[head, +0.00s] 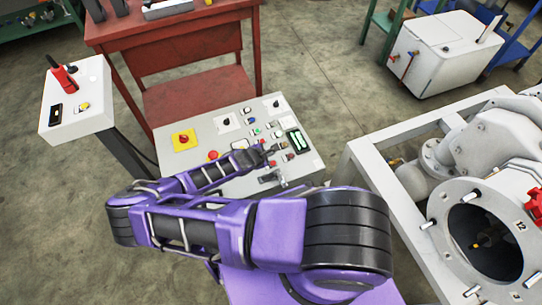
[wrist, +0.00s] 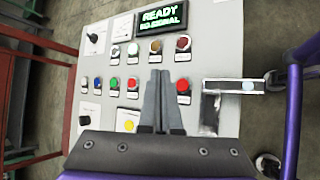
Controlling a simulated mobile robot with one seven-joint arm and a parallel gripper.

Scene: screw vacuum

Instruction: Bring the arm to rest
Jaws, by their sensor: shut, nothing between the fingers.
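My gripper (wrist: 159,78) is shut, its two grey fingers side by side with nothing between them. In the wrist view it lies in front of the control panel (wrist: 210,65), over the rows of coloured buttons. In the head view my purple arm stretches left and bends back, with the gripper (head: 276,148) above the panel's right part. The head view also shows the panel (head: 230,185). I cannot tell whether the fingertips touch the panel. The panel's display (wrist: 161,17) glows green and reads READY, with a second line under it.
A white pedestal box (head: 90,100) with a red handle stands at the left. A red workbench (head: 190,60) is behind the panel. A vacuum machine (head: 500,150) in a grey frame stands close at the right. A white wheeled unit (head: 440,55) is farther back. Bare floor (head: 310,60) lies between.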

